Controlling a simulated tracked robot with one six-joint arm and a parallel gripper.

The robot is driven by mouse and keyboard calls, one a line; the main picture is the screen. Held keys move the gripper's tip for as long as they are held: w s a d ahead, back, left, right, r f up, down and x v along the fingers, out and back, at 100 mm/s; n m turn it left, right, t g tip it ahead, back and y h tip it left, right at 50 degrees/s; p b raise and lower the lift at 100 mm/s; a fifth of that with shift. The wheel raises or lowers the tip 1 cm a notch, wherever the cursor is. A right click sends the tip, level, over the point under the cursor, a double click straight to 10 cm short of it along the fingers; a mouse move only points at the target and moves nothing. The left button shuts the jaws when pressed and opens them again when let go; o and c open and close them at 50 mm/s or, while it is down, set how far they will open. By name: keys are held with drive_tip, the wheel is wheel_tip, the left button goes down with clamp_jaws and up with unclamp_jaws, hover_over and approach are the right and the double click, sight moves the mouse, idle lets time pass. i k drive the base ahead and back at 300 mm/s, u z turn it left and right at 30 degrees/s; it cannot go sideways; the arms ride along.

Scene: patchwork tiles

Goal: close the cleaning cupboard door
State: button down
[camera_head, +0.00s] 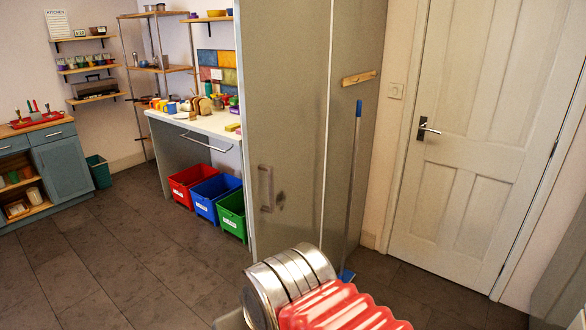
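A tall grey cupboard door panel (290,105) stands in the middle of the view. A grey bar handle (266,188) is on it, near its left edge. The left edge is nearest to me, and the panel runs back to a vertical seam at its right. Another grey panel (345,130) continues right of the seam. No cupboard inside is clearly seen, and I cannot tell how far open the door is. My gripper's fingers are not in view. Silver rings and red ribbed parts, which look like my arm, cover the floor at the bottom centre.
A blue-handled broom (355,140) stands upright by the right grey panel, below a wooden rail (359,78). A white room door (475,130) is shut at right. Red (193,185), blue (213,196) and green (233,213) bins sit under the counter (215,125). Floor at left is clear.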

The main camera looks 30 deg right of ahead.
sight(283, 50)
drive_tip(key=i, duration=1)
drive_tip(key=z, duration=0.05)
